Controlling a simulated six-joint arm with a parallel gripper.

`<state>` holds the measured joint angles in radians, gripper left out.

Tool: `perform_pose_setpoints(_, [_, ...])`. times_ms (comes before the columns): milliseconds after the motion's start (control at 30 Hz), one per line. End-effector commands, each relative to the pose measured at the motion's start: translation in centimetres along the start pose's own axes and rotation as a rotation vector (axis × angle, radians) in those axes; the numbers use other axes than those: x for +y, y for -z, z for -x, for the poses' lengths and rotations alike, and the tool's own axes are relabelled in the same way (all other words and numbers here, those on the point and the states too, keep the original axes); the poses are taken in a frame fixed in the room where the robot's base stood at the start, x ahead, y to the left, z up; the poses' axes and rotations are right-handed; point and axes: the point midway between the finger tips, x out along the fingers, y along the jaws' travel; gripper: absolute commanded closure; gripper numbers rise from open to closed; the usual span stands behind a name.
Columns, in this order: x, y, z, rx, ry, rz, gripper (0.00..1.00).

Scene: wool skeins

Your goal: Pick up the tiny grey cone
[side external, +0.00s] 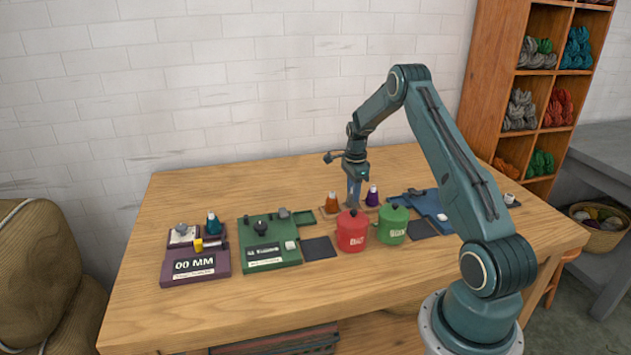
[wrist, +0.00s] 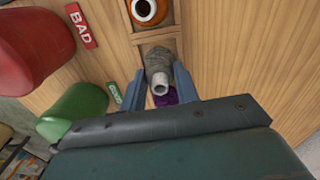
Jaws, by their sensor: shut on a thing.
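The tiny grey cone (wrist: 157,66) shows in the wrist view with its pale tip toward the camera. My gripper (wrist: 160,80) has its two blue fingers on either side of the cone, shut on it. The cone is over or in a wooden tray; I cannot tell if it is lifted. In the side view my gripper (side external: 354,196) points down between an orange cone (side external: 332,203) and a purple cone (side external: 372,196). The grey cone is mostly hidden there by the fingers.
A red canister (side external: 352,231) and a green canister (side external: 393,226) stand close in front of my gripper. A green device (side external: 268,240) and a purple device (side external: 194,266) are to the left, a blue device (side external: 428,203) to the right. The table's back left is clear.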

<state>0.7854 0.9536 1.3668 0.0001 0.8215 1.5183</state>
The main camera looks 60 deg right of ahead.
Motion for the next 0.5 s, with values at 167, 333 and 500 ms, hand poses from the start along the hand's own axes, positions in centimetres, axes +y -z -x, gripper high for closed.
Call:
perform_pose_setpoints(167, [-0.1, 0.0, 1.9, 0.0, 0.004, 0.0, 0.91])
perform_pose_setpoints(333, [-0.1, 0.0, 4.7, 0.0, 0.005, 0.0, 0.91])
perform_pose_setpoints(500, [-0.1, 0.0, 8.3, 0.0, 0.006, 0.0, 0.91])
